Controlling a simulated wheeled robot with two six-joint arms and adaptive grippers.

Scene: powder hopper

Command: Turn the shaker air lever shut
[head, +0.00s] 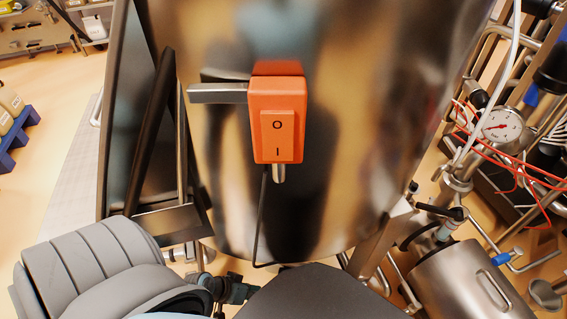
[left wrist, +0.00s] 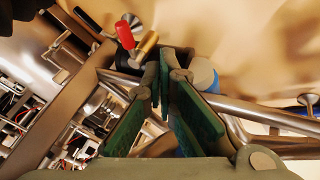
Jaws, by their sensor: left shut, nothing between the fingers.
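A small red lever handle (left wrist: 125,36) shows in the left wrist view, beside a brass-coloured fitting (left wrist: 146,45). It looks like the shaker air lever, but no label is readable. My left gripper (left wrist: 160,82) is shut and empty, its green-padded fingers pointing up the picture towards the lever. The fingertips lie just below the brass fitting in that view; I cannot tell whether they touch anything. In the head view my grey left arm comes in at the lower left, and the red lever cannot be made out. My right gripper is not in view.
An orange switch box (head: 278,125) is fixed on the shiny steel hopper (head: 365,120). A pressure gauge (head: 502,126), red cables and pipes crowd the right side. Steel tubes (left wrist: 280,118) and a white-blue cylinder (left wrist: 204,75) lie close around the left fingers.

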